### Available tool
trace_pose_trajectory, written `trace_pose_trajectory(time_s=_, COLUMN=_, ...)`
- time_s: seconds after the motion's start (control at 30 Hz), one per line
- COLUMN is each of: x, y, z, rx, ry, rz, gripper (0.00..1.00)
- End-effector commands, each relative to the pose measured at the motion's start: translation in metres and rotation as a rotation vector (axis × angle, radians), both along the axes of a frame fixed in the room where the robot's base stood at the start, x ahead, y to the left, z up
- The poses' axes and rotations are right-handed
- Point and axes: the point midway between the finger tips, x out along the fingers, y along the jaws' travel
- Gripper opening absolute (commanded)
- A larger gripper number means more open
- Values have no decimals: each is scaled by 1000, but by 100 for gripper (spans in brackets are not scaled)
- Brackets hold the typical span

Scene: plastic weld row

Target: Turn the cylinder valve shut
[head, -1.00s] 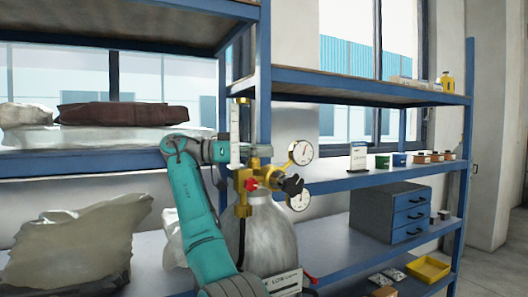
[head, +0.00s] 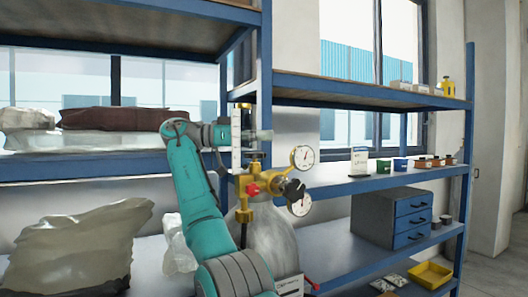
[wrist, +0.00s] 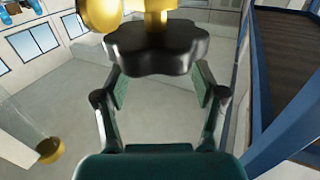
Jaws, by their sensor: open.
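A dark handwheel (head: 255,156) tops the valve. In the wrist view it is a black lobed handwheel (wrist: 155,47) on a brass stem (wrist: 155,12).
Two gauges (head: 303,157) and a black regulator knob (head: 294,188) stick out right of the valve. A clear flow tube (head: 236,138) stands close to my gripper. A blue rack post (head: 264,75) rises behind. A grey drawer box (head: 385,222) sits further right.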

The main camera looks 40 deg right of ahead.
Motion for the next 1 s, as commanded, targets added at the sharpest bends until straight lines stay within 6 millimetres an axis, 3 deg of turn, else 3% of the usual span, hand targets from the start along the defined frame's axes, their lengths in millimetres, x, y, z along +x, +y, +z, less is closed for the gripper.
trace_pose_trajectory(time_s=0.17, x=0, y=0, z=28, rx=-1, ry=-1, rz=1, gripper=70)
trace_pose_trajectory(time_s=0.4, x=1, y=1, z=45, rx=1, ry=1, rz=1, gripper=70)
trace_pose_trajectory(time_s=1.0, x=-3, y=-4, z=44, rx=19, ry=-7, rz=21, gripper=67)
